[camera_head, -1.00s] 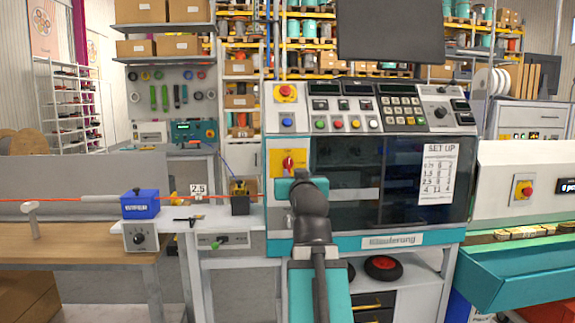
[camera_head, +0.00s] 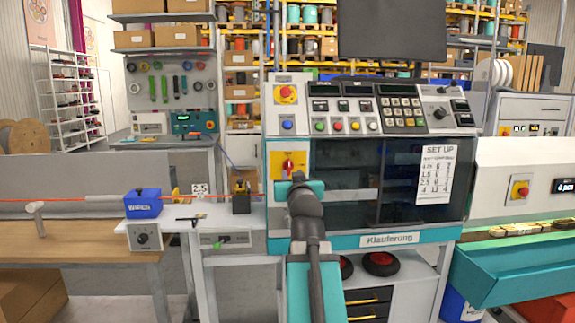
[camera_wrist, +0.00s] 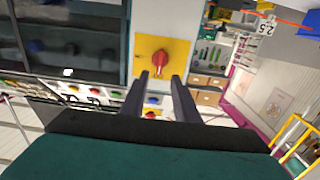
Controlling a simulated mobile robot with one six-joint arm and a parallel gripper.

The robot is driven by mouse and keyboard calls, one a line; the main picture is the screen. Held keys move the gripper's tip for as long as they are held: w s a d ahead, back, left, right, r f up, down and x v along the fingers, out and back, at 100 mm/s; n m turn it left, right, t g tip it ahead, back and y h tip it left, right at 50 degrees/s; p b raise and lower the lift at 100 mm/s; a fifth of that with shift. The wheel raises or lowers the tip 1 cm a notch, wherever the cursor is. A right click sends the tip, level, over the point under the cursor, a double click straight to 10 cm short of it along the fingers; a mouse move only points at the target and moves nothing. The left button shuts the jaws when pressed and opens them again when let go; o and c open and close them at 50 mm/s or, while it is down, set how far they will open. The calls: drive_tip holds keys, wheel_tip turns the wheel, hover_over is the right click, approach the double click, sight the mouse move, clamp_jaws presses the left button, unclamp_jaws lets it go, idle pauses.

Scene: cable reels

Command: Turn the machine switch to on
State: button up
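The machine switch (camera_head: 289,166) is a red rotary knob on a yellow plate, at the left of the machine front. It also shows in the wrist view (camera_wrist: 158,64), with its handle roughly in line with the gap between my fingers. My gripper (camera_wrist: 160,77) is open, its two dark fingers spread to either side below the knob in that picture. No contact with the knob is visible. In the head view my arm hides most of the gripper and the lower part of the yellow plate.
A red emergency button (camera_head: 286,94) and a row of coloured buttons (camera_head: 338,125) are above the switch. A dark glass window (camera_head: 345,180) is right of it. A blue box (camera_head: 142,203) stands on the bench at left, with a red cable (camera_head: 70,200) beside it.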

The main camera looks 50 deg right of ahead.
sight(289, 167)
drive_tip(key=shift+w+d+r+p, duration=0.15)
drive_tip(key=shift+w+d+p, duration=0.25)
drive_tip(key=shift+p, duration=0.7)
drive_tip(key=p+x, duration=0.2)
drive_tip(key=p, duration=0.4)
drive_tip(key=shift+w, duration=0.15)
drive_tip(key=w+p, duration=0.1)
drive_tip(key=p, duration=0.1)
drive_tip(key=shift+d+p, duration=0.3)
drive_tip(key=shift+d, duration=0.05)
drive_tip(key=p+x, duration=0.1)
drive_tip(key=p, duration=0.3)
drive_tip(key=shift+w+d, duration=0.15)
drive_tip(key=shift+d, duration=0.1)
drive_tip(key=shift+p+x, duration=0.35)
drive_tip(key=shift+x, duration=1)
drive_tip(key=shift+f, duration=0.2)
